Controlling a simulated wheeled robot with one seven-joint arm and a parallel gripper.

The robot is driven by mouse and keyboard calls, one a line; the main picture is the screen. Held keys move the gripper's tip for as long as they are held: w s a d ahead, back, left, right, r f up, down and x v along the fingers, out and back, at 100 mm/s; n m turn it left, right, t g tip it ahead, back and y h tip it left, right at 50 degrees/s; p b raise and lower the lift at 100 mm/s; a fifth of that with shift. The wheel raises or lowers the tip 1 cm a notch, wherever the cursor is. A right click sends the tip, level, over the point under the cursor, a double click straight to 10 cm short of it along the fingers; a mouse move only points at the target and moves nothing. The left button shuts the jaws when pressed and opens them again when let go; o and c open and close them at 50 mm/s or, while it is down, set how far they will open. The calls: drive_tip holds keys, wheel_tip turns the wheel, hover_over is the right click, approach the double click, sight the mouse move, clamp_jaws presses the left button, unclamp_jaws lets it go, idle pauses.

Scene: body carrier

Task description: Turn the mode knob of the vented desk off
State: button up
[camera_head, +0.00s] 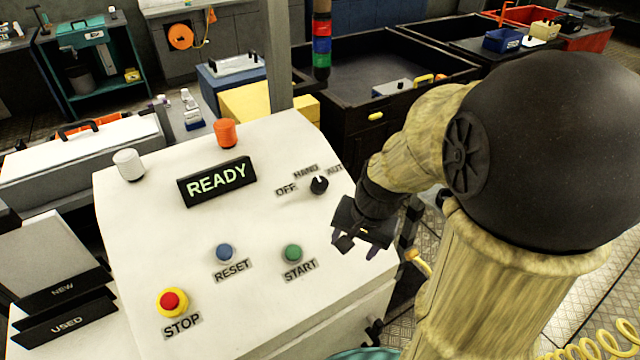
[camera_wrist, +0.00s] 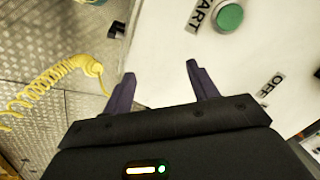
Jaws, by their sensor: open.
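The desk (camera_head: 130,250) is a white sloped console with a lit READY display (camera_head: 217,181). Its black mode knob (camera_head: 319,185) sits at the upper right, among the labels OFF, HAND and a partly cut-off AUTO. A small pale mark on the knob points up, roughly toward HAND; its exact setting is hard to tell. My gripper (camera_head: 357,248) is open and empty, above the desk's right edge, right of and nearer than the knob, apart from it.
The green START button (camera_head: 293,253), blue RESET button (camera_head: 224,252) and red STOP button (camera_head: 172,301) are on the same panel. An orange lamp (camera_head: 225,132) and white cap (camera_head: 129,164) stand along its top. A yellow coiled cable (camera_wrist: 60,88) hangs beside the desk.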

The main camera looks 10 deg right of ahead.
sight(321, 182)
drive_tip(key=w+d+r+m+t+y, duration=0.4)
drive_tip(key=w+r+m, duration=0.5)
drive_tip(key=m, duration=0.6)
wheel_tip(321, 182, up, 3)
drive_tip(key=d+y, duration=0.1)
drive_tip(key=d, duration=0.1)
drive_tip(key=shift+w+d+f+t+b, duration=0.15)
drive_tip(key=shift+w+d+t+b, duration=0.15)
drive_tip(key=shift+w+b, duration=0.1)
drive_tip(key=shift+f, duration=0.1)
drive_tip(key=x, duration=1.7)
drive_tip(key=shift+w+a, duration=0.1)
drive_tip(key=shift+a, duration=0.15)
drive_tip(key=c, duration=1)
